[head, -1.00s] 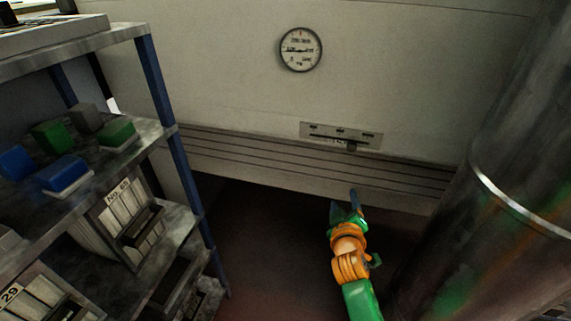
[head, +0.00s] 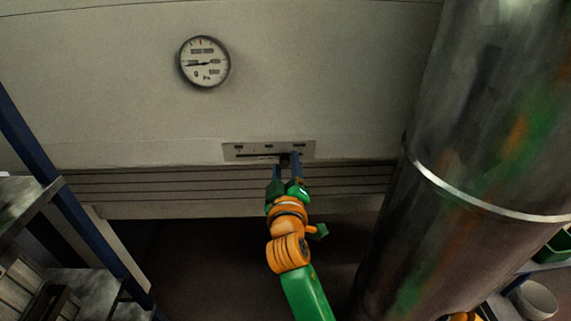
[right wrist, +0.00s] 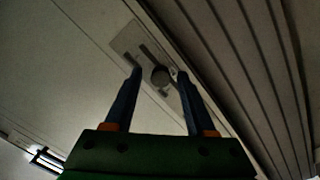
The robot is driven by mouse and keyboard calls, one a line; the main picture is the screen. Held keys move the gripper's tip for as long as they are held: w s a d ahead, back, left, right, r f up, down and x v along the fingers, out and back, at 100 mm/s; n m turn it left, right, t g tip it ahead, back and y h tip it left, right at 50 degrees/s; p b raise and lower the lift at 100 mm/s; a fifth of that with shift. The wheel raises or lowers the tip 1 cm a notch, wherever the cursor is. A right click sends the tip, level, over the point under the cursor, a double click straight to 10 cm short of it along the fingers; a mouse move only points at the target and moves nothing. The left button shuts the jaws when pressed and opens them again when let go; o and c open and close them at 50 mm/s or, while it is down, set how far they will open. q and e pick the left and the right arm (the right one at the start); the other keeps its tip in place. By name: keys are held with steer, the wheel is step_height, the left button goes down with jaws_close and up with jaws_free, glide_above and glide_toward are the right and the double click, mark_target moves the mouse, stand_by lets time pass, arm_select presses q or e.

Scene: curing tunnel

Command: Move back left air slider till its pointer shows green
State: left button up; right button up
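The air slider is a pale plate (head: 232,151) with a dark slot, low on the tunnel wall in the head view. Its dark knob (right wrist: 160,75) shows in the right wrist view between my fingertips and beyond them. My right gripper (head: 286,162) is open, with its two blue fingers reaching up to the plate on either side of the knob. Whether a finger touches the knob cannot be told. The round dial (head: 205,62) hangs above the plate; its dark pointer lies towards the left. No green mark can be made out on it. My left gripper is not in view.
A large metal pipe (head: 465,130) stands close on the right of my right arm. A shelf rack with a blue post (head: 75,215) stands on the left. Horizontal ribs (head: 150,185) run along the wall below the plate.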

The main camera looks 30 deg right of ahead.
steer(key=shift+s+a+r, duration=0.1)
steer(key=shift+s+a, duration=0.05)
steer(key=c, duration=0.3)
jaws_close()
stand_by(0.7)
